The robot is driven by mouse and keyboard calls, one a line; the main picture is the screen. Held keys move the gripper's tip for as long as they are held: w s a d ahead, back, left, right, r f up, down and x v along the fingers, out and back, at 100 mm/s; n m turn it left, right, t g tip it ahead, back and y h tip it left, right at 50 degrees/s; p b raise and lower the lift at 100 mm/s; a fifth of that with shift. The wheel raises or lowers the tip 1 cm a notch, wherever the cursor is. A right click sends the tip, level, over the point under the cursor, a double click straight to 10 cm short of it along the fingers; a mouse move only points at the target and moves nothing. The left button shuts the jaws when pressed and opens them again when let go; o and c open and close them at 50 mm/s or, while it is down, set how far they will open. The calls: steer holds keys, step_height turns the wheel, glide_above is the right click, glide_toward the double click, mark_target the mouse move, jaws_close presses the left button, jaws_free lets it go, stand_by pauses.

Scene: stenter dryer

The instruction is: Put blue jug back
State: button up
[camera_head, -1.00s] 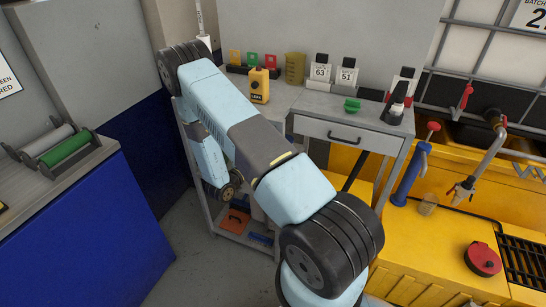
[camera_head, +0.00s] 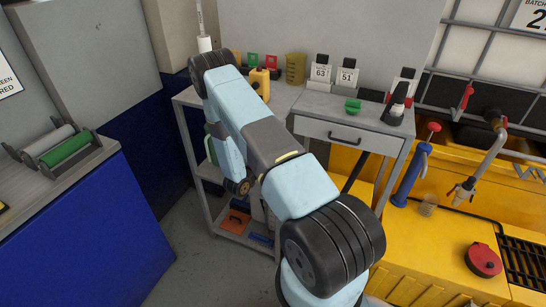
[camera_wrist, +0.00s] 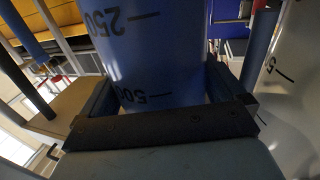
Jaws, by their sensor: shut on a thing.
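The blue jug (camera_wrist: 158,45) fills the middle of the wrist view, with dark marks reading 250 and 500 on its wall. My gripper (camera_wrist: 160,82) is shut on it, one finger on each side. In the head view my own arm hides the gripper and the jug, and the jug's base and surroundings cannot be made out. A pale, translucent vessel with scale marks (camera_wrist: 292,85) stands close on the right of the wrist view, beside my gripper.
Yellow machinery (camera_head: 425,250) stands right; a blue-fronted counter (camera_head: 80,235) stands left.

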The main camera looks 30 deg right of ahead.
steer(key=o, duration=1.3)
steer(key=v, duration=1.2)
